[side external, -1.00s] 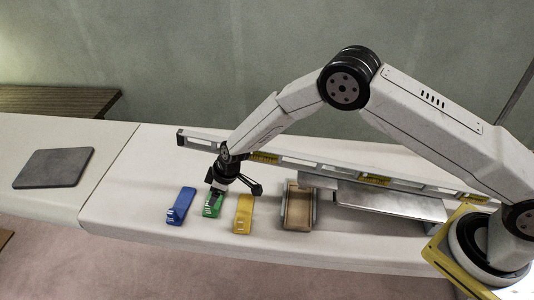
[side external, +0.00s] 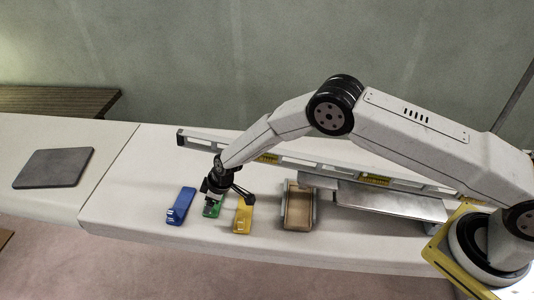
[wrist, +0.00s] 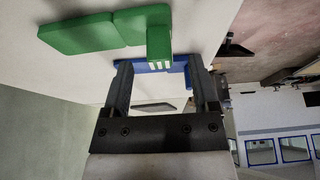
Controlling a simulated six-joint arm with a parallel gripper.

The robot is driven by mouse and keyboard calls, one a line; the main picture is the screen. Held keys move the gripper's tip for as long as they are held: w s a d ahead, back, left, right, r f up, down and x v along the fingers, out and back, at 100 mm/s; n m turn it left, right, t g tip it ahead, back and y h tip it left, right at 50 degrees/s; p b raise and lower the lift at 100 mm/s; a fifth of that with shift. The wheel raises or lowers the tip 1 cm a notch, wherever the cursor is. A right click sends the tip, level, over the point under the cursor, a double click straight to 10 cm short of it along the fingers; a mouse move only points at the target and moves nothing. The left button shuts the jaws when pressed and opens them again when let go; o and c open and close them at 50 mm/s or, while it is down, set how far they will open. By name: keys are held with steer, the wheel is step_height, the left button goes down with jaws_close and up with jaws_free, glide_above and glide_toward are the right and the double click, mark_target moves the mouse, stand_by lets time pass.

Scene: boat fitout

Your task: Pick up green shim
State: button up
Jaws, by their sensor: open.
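The green shim (side external: 211,211) lies on the white bench between the blue shim (side external: 180,206) and the yellow shim (side external: 243,215). My gripper (side external: 212,201) is low over the green shim and hides part of it. In the wrist view the green shim (wrist: 105,32) lies at the top, its raised ribbed end close to the fingertips. The blue shim (wrist: 150,68) shows behind the fingertips. I cannot tell whether the fingers touch the green shim.
A wooden-bottomed tray (side external: 298,209) stands right of the yellow shim. A long level (side external: 300,165) runs along the back, with a metal plate (side external: 385,203) in front. A dark grey pad (side external: 54,167) lies on the left. The bench's front edge is close to the shims.

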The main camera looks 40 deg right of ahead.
mark_target(214, 212)
steer(key=shift+x, duration=1.4)
jaws_close()
